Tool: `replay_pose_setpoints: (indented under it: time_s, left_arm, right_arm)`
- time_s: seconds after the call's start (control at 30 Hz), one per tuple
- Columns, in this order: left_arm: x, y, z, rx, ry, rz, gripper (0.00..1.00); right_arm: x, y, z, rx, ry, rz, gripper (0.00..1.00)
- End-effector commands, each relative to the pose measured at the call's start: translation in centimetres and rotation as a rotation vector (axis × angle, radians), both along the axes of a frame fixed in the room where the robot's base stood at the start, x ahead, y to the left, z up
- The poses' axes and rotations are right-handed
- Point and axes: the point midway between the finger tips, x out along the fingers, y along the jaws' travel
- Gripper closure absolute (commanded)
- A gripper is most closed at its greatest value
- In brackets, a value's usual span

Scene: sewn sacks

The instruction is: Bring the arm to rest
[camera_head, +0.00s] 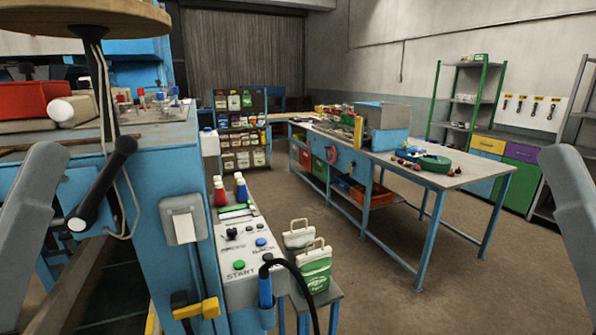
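Grey links of my two arms show at the left and right edges of the head view. Neither gripper is in the picture, so I cannot see their fingers or whether they hold anything. Two sewn sacks with handles stand close together on a small grey stand (327,296) at the lower middle. The nearer sack (315,272) is green and white. The sack behind it (298,238) is whitish and partly hidden by the nearer one.
A blue machine (180,265) with a control panel (232,262) fills the left, and a black cable (303,285) arches beside the sacks. A blue-legged workbench (455,178) stands right of centre. Stocked shelves (241,140) are behind. Brown floor (480,285) at right is clear.

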Motion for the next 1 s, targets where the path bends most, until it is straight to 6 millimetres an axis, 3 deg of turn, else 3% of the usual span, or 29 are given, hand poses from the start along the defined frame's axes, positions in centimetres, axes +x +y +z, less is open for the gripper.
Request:
replay_pose_setpoints:
  time_s: [0.03, 0.27, 0.7, 0.83, 1.0]
  left_arm:
    - [0.0, -0.1, 3.5, 0.001, -0.002, -0.009, 0.32]
    - [0.0, -0.2, 12.8, 0.005, 0.000, -0.006, 0.32]
    - [0.1, -0.1, 33.8, 0.007, 0.001, -0.005, 0.32]
    - [0.1, -0.1, 37.2, 0.007, 0.002, -0.005, 0.32]
    - [0.1, -0.1, 38.1, 0.007, 0.002, -0.005, 0.32]
  right_arm:
    - [0.1, 0.0, 3.4, 0.000, 0.004, 0.000, 0.50]
    - [0.0, 0.0, 12.9, 0.000, -0.001, 0.000, 0.50]
    - [0.0, 0.0, 33.9, 0.000, 0.000, 0.000, 0.50]
    - [0.0, 0.0, 37.3, 0.000, 0.000, 0.000, 0.50]
    - [0.0, 0.0, 38.3, 0.000, 0.000, 0.000, 0.50]
